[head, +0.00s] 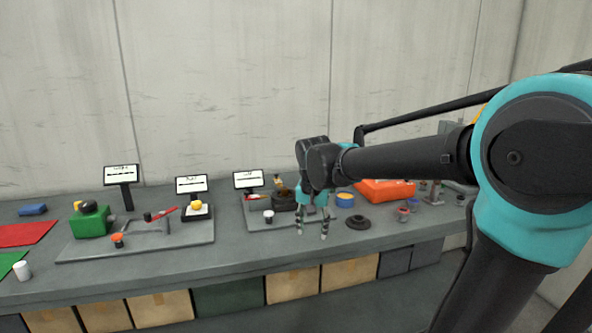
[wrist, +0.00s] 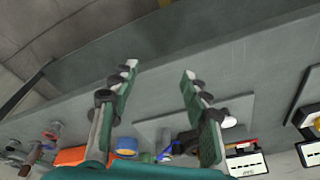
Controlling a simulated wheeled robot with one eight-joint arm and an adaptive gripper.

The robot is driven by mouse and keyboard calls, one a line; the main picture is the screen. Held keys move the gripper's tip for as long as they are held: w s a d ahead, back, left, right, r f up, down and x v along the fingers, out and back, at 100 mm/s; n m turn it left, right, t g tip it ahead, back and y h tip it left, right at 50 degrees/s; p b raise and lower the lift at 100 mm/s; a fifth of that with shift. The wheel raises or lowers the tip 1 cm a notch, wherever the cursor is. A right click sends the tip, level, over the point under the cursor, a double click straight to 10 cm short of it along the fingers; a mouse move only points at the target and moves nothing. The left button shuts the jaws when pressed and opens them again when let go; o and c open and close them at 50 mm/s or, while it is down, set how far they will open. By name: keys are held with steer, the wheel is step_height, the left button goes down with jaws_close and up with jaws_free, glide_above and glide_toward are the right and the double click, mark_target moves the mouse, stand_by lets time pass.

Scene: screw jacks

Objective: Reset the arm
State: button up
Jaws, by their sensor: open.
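My gripper (head: 312,234) hangs over the grey workbench (head: 180,265), fingers pointing down, in front of a dark device (head: 285,200) on the middle base plate. In the wrist view the two green-padded fingers of my gripper (wrist: 158,72) stand apart with only bare bench surface between their tips. The gripper is open and holds nothing. My arm reaches in from the right and hides part of the bench behind it.
Near the gripper are a black round part (head: 358,223), a blue-and-yellow round part (head: 345,200) and an orange block (head: 385,190). Left stand a green box (head: 90,222), a plate with a red lever (head: 165,213) and small signs (head: 191,185). The bench's front strip is mostly clear.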

steer(key=s+d+f+n+t, duration=0.2)
steer(key=s+d+f+n, duration=0.1)
steer(key=s+d+f, duration=1.1)
step_height(320, 180, down, 3)
steer(key=shift+s+d+f+n, duration=0.2)
steer(key=shift+s+n, duration=0.2)
steer(key=shift+s, duration=0.15)
